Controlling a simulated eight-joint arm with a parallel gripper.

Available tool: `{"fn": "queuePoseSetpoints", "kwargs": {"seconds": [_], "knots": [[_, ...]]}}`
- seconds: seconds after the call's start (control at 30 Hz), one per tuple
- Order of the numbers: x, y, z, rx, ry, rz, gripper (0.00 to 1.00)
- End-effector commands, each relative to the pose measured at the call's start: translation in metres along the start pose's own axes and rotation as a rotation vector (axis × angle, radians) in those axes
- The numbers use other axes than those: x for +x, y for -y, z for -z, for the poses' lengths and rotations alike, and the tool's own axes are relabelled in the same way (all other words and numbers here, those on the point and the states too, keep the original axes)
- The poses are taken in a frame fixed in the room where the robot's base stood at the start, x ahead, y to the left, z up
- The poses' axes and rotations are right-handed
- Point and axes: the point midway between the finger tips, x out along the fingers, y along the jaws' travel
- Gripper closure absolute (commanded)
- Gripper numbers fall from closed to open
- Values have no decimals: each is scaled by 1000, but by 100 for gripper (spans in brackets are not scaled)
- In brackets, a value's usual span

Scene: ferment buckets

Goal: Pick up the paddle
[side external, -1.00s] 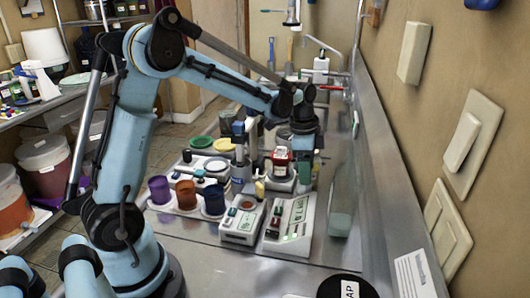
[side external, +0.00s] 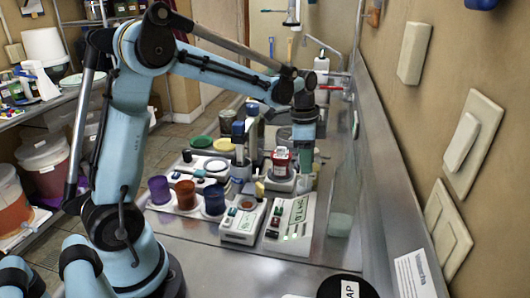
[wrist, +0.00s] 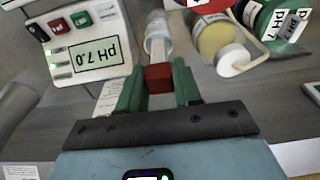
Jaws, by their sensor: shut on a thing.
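In the wrist view, my gripper (wrist: 158,82) has its two green fingers closed on a small red block. This block appears to be the grip end of the paddle (wrist: 158,76). A pale shaft runs from it towards a whitish round cup-like part (wrist: 158,36); whether the shaft still sits in that part I cannot tell. In the side view, my gripper (side external: 303,143) points down above the bench, behind the red-labelled bottle. The paddle cannot be made out clearly there.
A pH 7.0 meter (wrist: 92,54) lies left of the fingers in the wrist view. A yellowish jar (wrist: 214,40) and a green pH 7 bottle (wrist: 277,20) are to the right.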

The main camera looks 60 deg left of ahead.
Motion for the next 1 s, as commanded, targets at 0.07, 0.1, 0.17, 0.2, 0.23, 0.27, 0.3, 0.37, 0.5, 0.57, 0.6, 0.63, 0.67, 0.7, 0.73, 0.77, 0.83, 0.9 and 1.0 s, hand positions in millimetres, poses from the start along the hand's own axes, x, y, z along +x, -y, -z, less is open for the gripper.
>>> {"fn": "queuePoseSetpoints", "kwargs": {"seconds": [0.07,0.1,0.17,0.2,0.23,0.27,0.3,0.37,0.5,0.57,0.6,0.63,0.67,0.7,0.73,0.77,0.83,0.9,1.0], "knots": [[-11,0,1,0,0,0,95],[-16,0,2,0,0,0,95],[-24,0,3,0,0,0,95],[-29,0,3,0,0,0,95],[-32,0,4,0,0,0,95],[-36,0,4,0,0,0,95],[-41,0,5,0,0,0,95],[-48,0,6,0,0,0,95],[-63,0,8,0,0,0,95],[-67,0,8,0,0,0,95],[-70,-1,7,0,0,0,95],[-72,-1,6,-1,0,0,95],[-74,-2,4,-1,0,0,95],[-76,-4,1,-1,0,0,95],[-78,-6,-2,-1,0,0,95],[-80,-8,-6,-1,0,0,95],[-84,-15,-19,-3,1,0,95],[-88,-25,-33,-3,1,0,95],[-93,-40,-55,-3,1,0,95]]}}
